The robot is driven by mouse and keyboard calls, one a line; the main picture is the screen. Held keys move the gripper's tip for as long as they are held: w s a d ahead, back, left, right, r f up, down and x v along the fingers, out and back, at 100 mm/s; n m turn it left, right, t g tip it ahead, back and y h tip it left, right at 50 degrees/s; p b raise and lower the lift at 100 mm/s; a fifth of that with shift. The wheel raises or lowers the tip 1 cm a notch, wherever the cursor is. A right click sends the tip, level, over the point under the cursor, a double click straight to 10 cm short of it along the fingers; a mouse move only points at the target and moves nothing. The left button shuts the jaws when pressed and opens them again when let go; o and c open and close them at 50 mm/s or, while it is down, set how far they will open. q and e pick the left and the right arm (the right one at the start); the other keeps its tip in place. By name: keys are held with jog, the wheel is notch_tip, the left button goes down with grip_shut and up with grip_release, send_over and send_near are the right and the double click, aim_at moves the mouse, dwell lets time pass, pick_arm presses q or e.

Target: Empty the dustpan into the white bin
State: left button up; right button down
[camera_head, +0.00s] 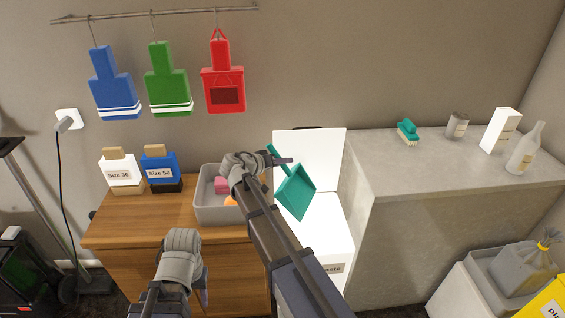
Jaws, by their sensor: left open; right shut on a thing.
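The teal dustpan (297,193) hangs tilted in front of the open white lid, its pan over or just in front of the white bin (325,232). My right gripper (281,161) is shut on the dustpan's handle. The bin's lid (320,146) stands upright at the back. The bin carries a partly hidden label ending in "aste". My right arm covers part of the bin's front and left side. I cannot make out any dirt in the pan. My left gripper (203,290) is open and low in front of the wooden cabinet, apart from the bin.
A grey tub (207,211) with coloured items stands on the wooden cabinet (130,230), left of the bin. A grey counter (400,173) rises right of the bin, with a teal brush (407,131) on it.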

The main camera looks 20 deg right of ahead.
jog(key=shift+s+d+r, duration=0.1)
jog(key=shift+s+r, duration=0.05)
jog(key=shift+s+d+r+p, duration=0.15)
jog(key=shift+p, duration=0.3)
jog(key=shift+w+a+f+b, duration=0.3)
jog(key=shift+f+b, duration=0.1)
jog(key=shift+b, duration=0.15)
jog(key=shift+w+a+f+b, duration=0.15)
jog(key=shift+w+f+b, duration=0.2)
jog(key=shift+b, duration=0.2)
jog(key=shift+w+a+f+n+g+h+b, duration=0.3)
jog(key=shift+a+n+h+b, duration=0.15)
jog(key=shift+b, duration=0.2)
jog(key=shift+w+a+f+n+g+h+b, duration=0.15)
jog(key=shift+w+a+f+n+h+b, duration=0.4)
jog(key=shift+b, duration=0.6)
jog(key=shift+w+a+f+n+g+h+b, duration=0.1)
jog(key=shift+w+a+f+n+g+b, duration=0.15)
jog(key=shift+f+b, duration=0.7)
jog(key=shift+r, duration=0.2)
